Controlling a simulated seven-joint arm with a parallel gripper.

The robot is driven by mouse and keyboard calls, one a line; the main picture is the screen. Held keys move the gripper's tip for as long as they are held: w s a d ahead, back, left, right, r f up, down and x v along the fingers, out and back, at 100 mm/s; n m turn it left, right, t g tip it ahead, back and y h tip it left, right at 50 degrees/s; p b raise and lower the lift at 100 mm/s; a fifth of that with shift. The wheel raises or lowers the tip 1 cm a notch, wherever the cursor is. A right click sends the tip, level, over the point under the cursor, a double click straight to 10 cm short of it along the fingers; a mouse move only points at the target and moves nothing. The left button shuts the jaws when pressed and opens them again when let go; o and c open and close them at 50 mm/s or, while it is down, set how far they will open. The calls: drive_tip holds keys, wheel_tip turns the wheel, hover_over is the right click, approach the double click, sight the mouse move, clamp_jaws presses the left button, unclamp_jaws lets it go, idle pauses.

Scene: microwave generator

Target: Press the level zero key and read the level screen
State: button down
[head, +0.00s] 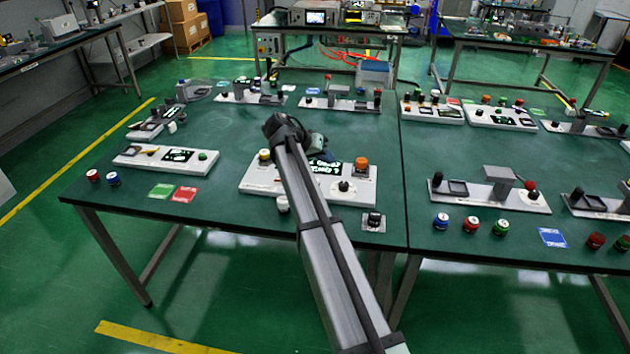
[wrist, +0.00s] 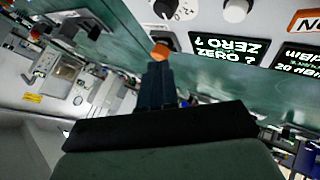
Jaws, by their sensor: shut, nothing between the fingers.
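The white generator panel (head: 258,184) lies on the green table in the head view, partly covered by my arm. Its level screen (wrist: 298,64) shows "20 dBm" at the right edge of the wrist view, cut off. Which key is level zero I cannot tell.
An orange knob (head: 361,162) and a black knob (head: 343,186) stand on the panel's right. A small black button box (head: 374,220) sits at the table's front edge. Green and red cards (head: 184,194) lie to the left.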

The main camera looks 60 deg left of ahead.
drive_tip(key=shift+n+y, duration=0.4)
drive_tip(key=a, duration=0.1)
drive_tip(key=s+a+r, duration=0.1)
drive_tip(key=a, duration=0.1)
drive_tip(key=s+a+r, duration=0.1)
drive_tip(key=shift+a, duration=0.35)
drive_tip(key=shift+f, duration=0.1)
drive_tip(key=shift+f, duration=4.3)
drive_tip(key=shift+f, duration=0.1)
drive_tip(key=shift+f, duration=0.35)
drive_tip(key=shift+f, duration=0.55)
drive_tip(key=shift+r, duration=1)
